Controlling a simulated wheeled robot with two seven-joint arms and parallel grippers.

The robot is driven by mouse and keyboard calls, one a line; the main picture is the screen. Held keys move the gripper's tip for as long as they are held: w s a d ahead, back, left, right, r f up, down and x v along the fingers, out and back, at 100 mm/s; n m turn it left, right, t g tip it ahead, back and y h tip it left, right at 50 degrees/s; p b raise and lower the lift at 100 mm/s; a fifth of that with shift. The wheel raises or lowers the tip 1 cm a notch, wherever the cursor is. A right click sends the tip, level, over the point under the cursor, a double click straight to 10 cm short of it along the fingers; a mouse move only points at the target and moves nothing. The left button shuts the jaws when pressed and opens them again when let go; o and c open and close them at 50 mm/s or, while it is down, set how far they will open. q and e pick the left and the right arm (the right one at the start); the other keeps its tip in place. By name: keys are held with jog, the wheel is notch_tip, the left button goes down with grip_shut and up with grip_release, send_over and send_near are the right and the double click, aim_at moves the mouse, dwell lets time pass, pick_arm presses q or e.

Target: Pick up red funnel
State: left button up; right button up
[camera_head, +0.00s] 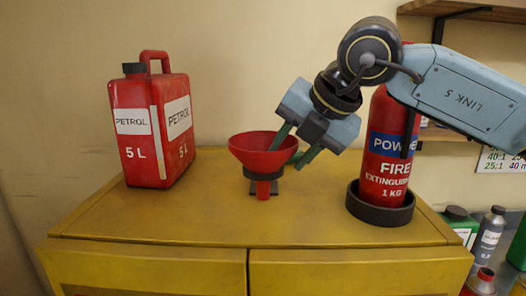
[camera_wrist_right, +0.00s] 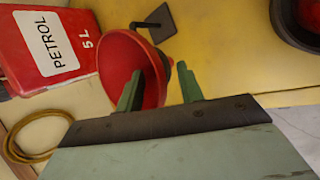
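The red funnel (camera_head: 262,158) stands upright, wide mouth up, on top of the yellow cabinet (camera_head: 330,229). A dark holder (camera_head: 264,190) with a ring and a small base plate surrounds its spout. My right gripper (camera_head: 284,159) is open at the funnel's right side, tilted down toward it. In the right wrist view the funnel (camera_wrist_right: 128,58) lies ahead, with its right rim between the two green fingers (camera_wrist_right: 159,68). The left finger overlaps the bowl; I cannot tell whether either finger touches it. My left gripper is not in view.
A red petrol can (camera_head: 152,125) stands left of the funnel. A red fire extinguisher (camera_head: 390,150) stands in a dark round base (camera_head: 380,211) to the right, close to my right arm. The cabinet top in front is clear. Bottles (camera_head: 489,232) stand lower at far right.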

grip_shut()
dwell(0.4)
